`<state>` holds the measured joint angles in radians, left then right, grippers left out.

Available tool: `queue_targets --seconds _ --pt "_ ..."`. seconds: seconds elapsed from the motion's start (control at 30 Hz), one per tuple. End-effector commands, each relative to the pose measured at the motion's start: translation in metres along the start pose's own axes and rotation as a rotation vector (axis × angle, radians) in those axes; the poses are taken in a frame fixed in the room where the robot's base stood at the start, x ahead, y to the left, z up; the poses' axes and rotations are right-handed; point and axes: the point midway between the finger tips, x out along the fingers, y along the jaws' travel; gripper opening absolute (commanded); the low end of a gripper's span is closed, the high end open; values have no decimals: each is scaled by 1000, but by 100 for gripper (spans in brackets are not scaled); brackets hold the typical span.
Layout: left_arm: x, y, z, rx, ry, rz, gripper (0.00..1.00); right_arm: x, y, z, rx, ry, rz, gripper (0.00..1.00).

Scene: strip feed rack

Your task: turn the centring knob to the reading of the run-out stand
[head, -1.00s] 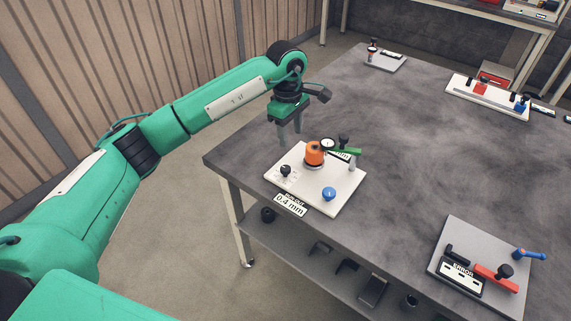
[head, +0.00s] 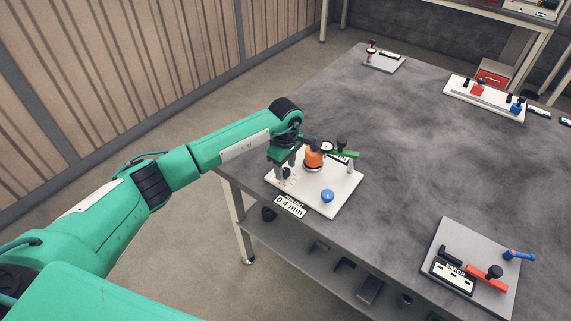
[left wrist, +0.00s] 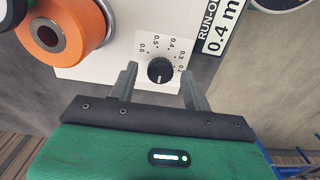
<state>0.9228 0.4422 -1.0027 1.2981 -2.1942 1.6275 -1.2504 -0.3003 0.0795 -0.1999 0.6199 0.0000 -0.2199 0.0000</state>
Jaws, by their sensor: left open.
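The run-out stand's white plate (head: 335,200) carries the black centring knob (head: 287,172) at its left side. In the left wrist view the knob (left wrist: 160,70) sits on a printed scale; 0.2 to 0.6 are legible. A pale mark on the knob seems to point down the picture, away from the legible numbers. The label (head: 291,206) reads 0.4 mm. My left gripper (head: 283,176) is open, its fingers (left wrist: 159,76) on either side of the knob, with gaps visible. Whether the fingertips reach knob height is unclear. My right gripper is not in view.
An orange cylinder (head: 313,158) with a dial gauge (head: 326,147) stands close beside the knob. A blue knob (head: 327,196) and a green lever (head: 345,154) are on the same plate. A grey plate with a red lever (head: 482,278) lies at front right. The table middle is clear.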

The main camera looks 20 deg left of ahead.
Motion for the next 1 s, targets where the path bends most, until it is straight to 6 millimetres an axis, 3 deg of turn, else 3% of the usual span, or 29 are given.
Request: queue_targets --seconds 0.3,0.53,0.57,1.0 --pt "3 0 0 1 0 0 49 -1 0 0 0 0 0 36" --pt "3 0 0 1 -1 0 6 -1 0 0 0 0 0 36" --pt "3 0 0 1 -1 0 4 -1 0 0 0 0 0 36" --pt "5 0 0 -98 0 0 5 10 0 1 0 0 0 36"
